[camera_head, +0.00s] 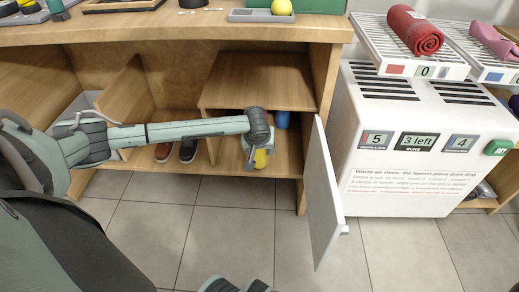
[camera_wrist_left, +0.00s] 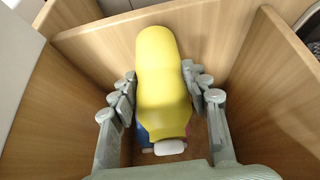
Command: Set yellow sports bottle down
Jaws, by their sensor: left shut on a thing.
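Whether the bottle's base touches the compartment floor cannot be told.
A blue object (camera_head: 282,120) stands behind the bottle in the compartment. Wooden walls (camera_wrist_left: 232,110) rise close on both sides. An open white door (camera_head: 323,195) hangs at the right. A white drying machine (camera_head: 420,150) with a rolled red towel (camera_head: 415,30) stands further right.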

